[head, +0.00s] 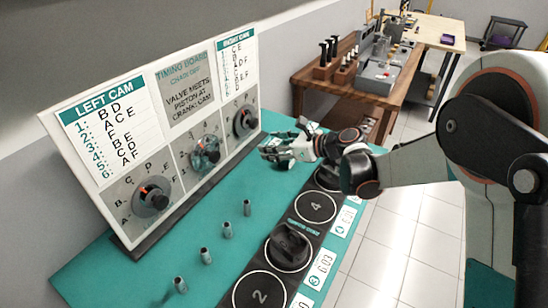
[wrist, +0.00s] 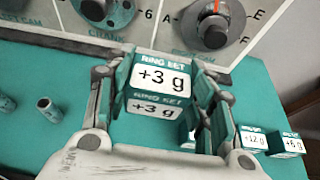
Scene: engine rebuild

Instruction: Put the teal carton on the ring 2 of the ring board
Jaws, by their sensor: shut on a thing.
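The teal carton with a white label reading "RING SET +3 g" (wrist: 164,78) is between the fingers of my gripper (wrist: 163,92) in the wrist view. The gripper is shut on it. In the head view, my gripper (head: 277,153) is over the far part of the teal bench, near the timing board's right end; the carton is hard to make out there. The dark ring board (head: 294,222) runs along the bench's front side. Its ring 2 (head: 260,296) is at the bottom of the picture, empty where visible and far from my gripper.
A dark round part (head: 289,248) stands in the ring beyond ring 2. Ring 4 (head: 316,207) is empty. Several grey pegs (head: 205,256) stand left of the ring board. The upright timing board (head: 190,100) bounds the back. Cartons marked +12 g (wrist: 254,141) and +6 g (wrist: 289,144) stand nearby.

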